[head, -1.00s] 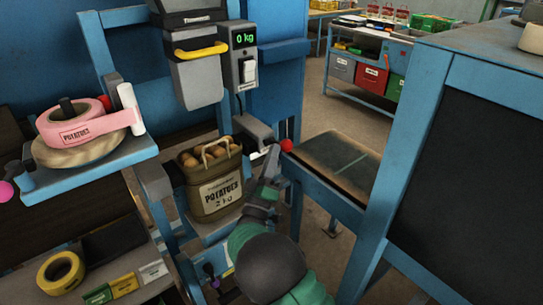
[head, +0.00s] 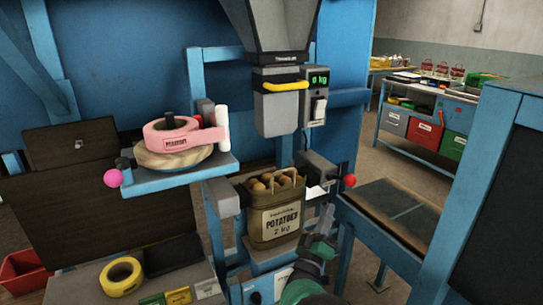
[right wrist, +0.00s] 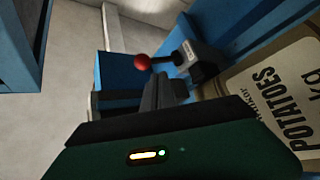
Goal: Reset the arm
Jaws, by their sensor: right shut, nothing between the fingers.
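My right gripper (head: 327,214) reaches up from the bottom of the head view, just right of the potato sack. Its fingers are shut and empty. In the right wrist view the shut fingers (right wrist: 160,92) point toward a lever with a red ball (right wrist: 142,62). The olive sack (head: 275,212), marked POTATOES 2 kg, stands upright and open with potatoes at its top. Its printed side (right wrist: 275,100) fills the right of the wrist view. The red ball (head: 349,182) also shows in the head view, above and right of the gripper. My left gripper is out of view.
A grey hopper (head: 276,105) with a yellow bar hangs above the sack, beside a display (head: 319,77) reading 0 kg. A pink tape roll (head: 172,138) sits on the shelf at left. A yellow roll (head: 121,277) lies lower left. A blue frame (head: 470,190) stands at right.

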